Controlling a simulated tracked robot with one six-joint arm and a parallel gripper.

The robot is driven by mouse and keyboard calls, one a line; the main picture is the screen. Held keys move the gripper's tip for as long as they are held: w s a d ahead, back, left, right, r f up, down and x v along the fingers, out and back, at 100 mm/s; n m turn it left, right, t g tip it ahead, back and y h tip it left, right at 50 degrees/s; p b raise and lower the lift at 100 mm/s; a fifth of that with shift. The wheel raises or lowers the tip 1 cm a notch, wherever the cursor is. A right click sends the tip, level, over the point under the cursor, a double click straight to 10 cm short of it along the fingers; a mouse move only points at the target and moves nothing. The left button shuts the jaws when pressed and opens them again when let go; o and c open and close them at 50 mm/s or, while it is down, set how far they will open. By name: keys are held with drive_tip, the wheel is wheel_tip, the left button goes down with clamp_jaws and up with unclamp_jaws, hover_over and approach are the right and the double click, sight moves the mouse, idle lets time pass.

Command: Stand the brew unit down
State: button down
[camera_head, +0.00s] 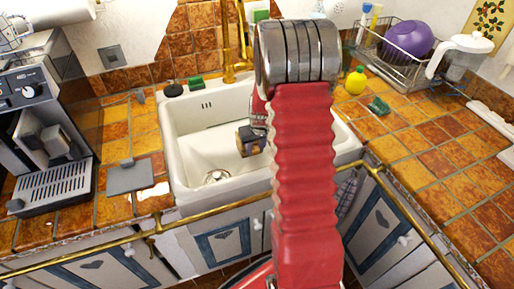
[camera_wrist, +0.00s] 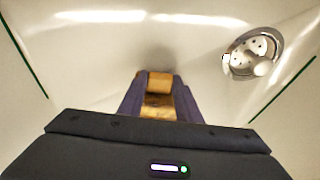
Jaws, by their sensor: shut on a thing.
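A small block with tan and dark parts, apparently the brew unit (camera_wrist: 158,102), is in my gripper (camera_wrist: 155,88). In the wrist view it shows between two dark fingers, which are shut on it. In the head view the brew unit (camera_head: 247,141) hangs over the white sink basin (camera_head: 185,150), right of the drain. My arm hides the right part of the basin. I cannot tell whether the block touches the basin floor. The drain (camera_wrist: 252,52) shows at the upper right of the wrist view.
A brass tap (camera_head: 230,70) rises behind the sink. A dish rack (camera_head: 395,50), yellow bottle (camera_head: 355,82) and green sponge (camera_head: 378,106) stand at the right.

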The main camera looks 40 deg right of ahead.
drive_tip(key=c, duration=1.3)
unclamp_jaws()
drive_tip(key=shift+v, duration=6.05)
